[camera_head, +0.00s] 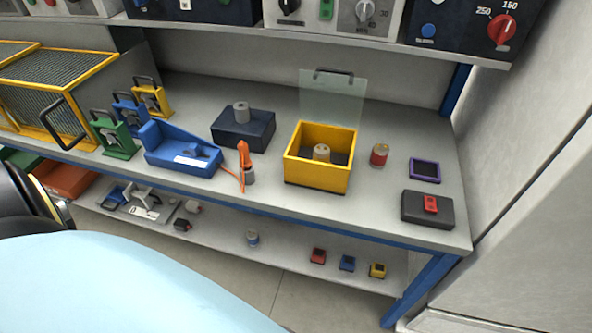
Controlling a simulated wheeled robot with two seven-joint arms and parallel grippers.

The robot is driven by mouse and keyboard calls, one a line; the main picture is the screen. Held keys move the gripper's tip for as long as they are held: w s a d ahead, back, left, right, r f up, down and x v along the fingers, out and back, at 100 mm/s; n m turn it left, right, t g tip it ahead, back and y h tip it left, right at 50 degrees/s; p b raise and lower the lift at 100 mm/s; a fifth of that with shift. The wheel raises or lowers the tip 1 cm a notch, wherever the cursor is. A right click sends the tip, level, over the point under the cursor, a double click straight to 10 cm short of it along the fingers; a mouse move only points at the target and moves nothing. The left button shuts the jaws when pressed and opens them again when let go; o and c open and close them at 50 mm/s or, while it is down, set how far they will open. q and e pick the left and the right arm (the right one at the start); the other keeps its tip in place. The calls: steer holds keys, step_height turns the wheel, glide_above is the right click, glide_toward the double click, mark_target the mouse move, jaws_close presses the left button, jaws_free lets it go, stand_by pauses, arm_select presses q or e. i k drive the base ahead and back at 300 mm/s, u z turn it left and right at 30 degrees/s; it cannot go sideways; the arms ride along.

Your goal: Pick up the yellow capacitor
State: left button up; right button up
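A small yellow block with a dark top (377,270) sits at the right of the lower shelf, the last in a row after a red block (318,255) and a blue block (347,263). I cannot tell whether it is the yellow capacitor. On the bench, an open yellow box (318,179) holds a beige-grey cylinder (321,152), and a clear lid stands raised behind it. Neither of my grippers shows in the head view.
A navy box (243,134) with a grey cylinder, a blue device (182,150), an orange tool (246,163) and a yellow mesh cage (75,80) stand on the bench. A dark case (427,210) lies front right. A wall panel closes the right side.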

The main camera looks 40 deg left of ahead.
mark_target(321, 153)
steer(key=k, duration=0.2)
steer(key=u, duration=1.05)
